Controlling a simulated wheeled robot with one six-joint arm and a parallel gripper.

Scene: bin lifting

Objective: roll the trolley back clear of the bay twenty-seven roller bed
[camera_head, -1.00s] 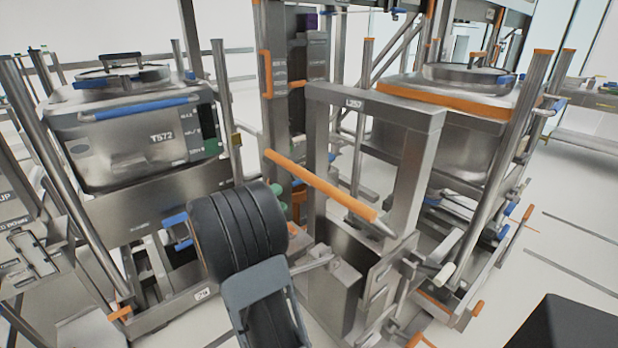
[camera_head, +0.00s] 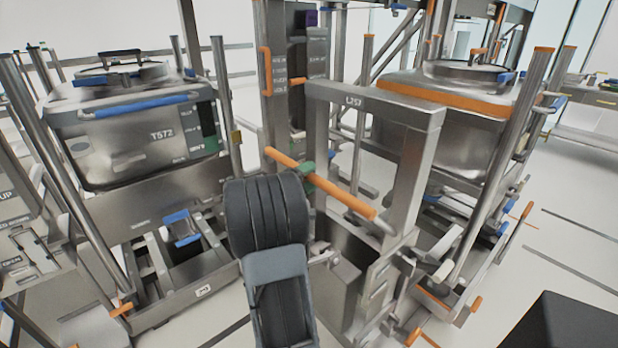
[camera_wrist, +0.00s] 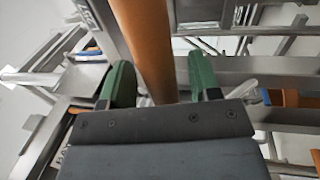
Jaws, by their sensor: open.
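The trolley frame (camera_head: 422,160), marked L257, stands upright right of centre in the head view. Its slanting orange push bar (camera_head: 347,201) crosses the front. My gripper (camera_head: 307,177) is at the upper part of this bar, with green finger pads showing there. In the wrist view the orange bar (camera_wrist: 148,40) runs between the two green fingers of my gripper (camera_wrist: 161,82). The fingers are open, with gaps visible beside the bar. A steel bin with an orange rim (camera_head: 440,96) stands behind the frame. I cannot tell which part is the bay twenty-seven roller bed.
A steel bin marked T572 (camera_head: 130,140) sits in a post-cornered stand at left. A tall column (camera_head: 285,80) with an orange handle stands behind the bar. A black block (camera_head: 568,325) is at the lower right. Open pale floor (camera_head: 540,265) lies at the right.

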